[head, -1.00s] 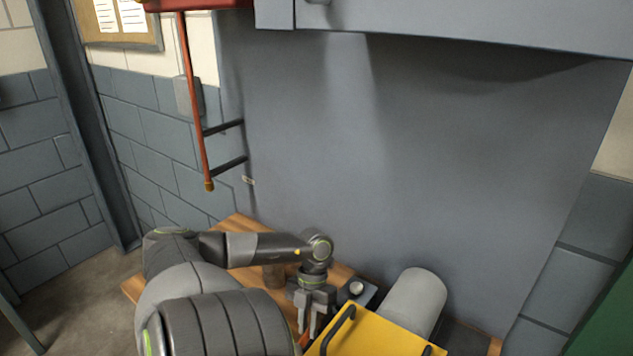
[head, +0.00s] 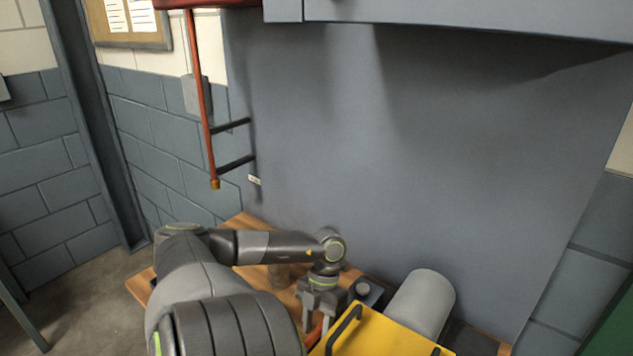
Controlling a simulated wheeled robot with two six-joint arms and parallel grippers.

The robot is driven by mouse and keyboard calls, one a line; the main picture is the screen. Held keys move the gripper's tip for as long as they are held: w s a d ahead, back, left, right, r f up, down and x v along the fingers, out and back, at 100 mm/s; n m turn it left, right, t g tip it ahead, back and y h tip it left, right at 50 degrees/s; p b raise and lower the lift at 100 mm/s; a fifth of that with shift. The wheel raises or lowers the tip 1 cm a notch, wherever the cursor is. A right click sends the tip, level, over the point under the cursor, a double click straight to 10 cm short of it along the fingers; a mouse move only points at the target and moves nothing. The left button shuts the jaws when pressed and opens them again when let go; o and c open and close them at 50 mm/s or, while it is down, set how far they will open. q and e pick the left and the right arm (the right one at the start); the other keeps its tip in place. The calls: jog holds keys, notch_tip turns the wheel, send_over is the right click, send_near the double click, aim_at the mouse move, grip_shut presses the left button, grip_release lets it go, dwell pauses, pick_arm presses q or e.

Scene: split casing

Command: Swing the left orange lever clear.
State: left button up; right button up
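The left orange lever (head: 313,336) shows only as a small orange strip at the left edge of the yellow casing cover (head: 375,335), low in the head view. My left gripper (head: 317,318) points down right at this lever, its fingers beside or around it; I cannot tell whether they touch it. The fingertips are partly hidden, so their opening is unclear. The yellow cover has black handles and is cut off by the bottom edge. My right gripper is out of view.
A grey cylinder (head: 421,303) and a small dark block with a round knob (head: 364,291) stand behind the cover. A brown cylindrical thing (head: 278,275) stands on the wooden table (head: 140,286) behind my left forearm. A grey panel rises behind the table.

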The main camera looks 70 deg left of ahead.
pick_arm(q)
jog(key=v, duration=1.7)
jog(key=shift+r, duration=0.2)
